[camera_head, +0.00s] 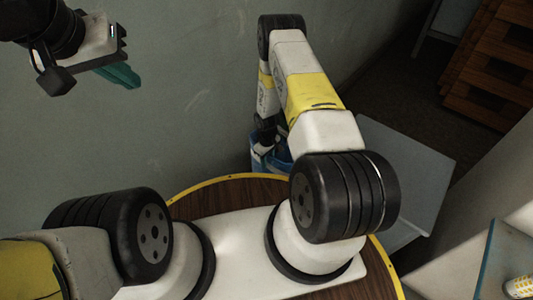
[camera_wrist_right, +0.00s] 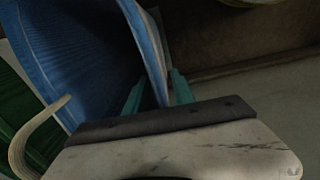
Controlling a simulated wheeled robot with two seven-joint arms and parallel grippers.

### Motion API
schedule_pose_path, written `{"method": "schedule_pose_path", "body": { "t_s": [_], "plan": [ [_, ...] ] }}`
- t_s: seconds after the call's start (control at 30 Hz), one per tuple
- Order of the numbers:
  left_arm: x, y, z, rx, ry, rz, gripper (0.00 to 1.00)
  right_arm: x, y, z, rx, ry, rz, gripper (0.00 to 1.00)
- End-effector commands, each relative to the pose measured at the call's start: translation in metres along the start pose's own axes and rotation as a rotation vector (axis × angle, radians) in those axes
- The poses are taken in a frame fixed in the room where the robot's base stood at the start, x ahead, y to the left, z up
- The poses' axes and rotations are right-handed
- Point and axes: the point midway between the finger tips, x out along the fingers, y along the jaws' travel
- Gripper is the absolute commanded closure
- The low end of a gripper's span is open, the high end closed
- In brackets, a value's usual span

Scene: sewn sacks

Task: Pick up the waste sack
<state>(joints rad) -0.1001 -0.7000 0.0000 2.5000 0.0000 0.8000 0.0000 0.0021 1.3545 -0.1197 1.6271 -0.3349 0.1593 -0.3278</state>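A blue sack (camera_wrist_right: 85,45) fills the upper left of the right wrist view, its pale-edged side standing between my fingers. A small part of the blue sack (camera_head: 284,155) shows in the head view beyond the table, beside my right arm. A green sack (camera_wrist_right: 18,110) is at the left of the wrist view. No label shows which is the waste sack. My right gripper (camera_wrist_right: 157,93) has its teal fingers apart, one on each side of the blue edge; a firm grip is not visible. My left gripper (camera_head: 122,75) is high at the upper left, empty, away from the sacks.
A cream curved strap (camera_wrist_right: 35,130) stands out in front of the green sack. A round wooden table (camera_head: 225,192) with a yellow rim lies below my arms. A grey wall is behind; a grey panel (camera_head: 405,165) and wooden crates (camera_head: 490,65) stand at right.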

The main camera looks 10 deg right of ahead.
Motion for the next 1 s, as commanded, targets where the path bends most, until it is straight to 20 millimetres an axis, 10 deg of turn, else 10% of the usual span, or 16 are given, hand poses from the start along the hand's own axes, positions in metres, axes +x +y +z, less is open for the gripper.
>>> {"method": "schedule_pose_path", "body": {
  "t_s": [0.2, 0.37, 1.0],
  "plan": [
    [0.0, 0.0, 0.0, 0.0, 0.0, 0.0, 1.0, 0.0003, 0.0003, -0.0003, 0.0, 0.001, 0.001, 0.72],
    [0.0, 0.0, 0.0, 0.0, 0.0, 0.0, 1.0, 0.0001, 0.0003, -0.0003, 0.0, 0.001, 0.0, 1.0],
    [0.0, 0.0, 0.0, 0.0, 0.0, 0.0, 1.0, -0.0001, 0.0003, -0.0005, 0.0, 0.001, 0.001, 1.0]
  ]
}}
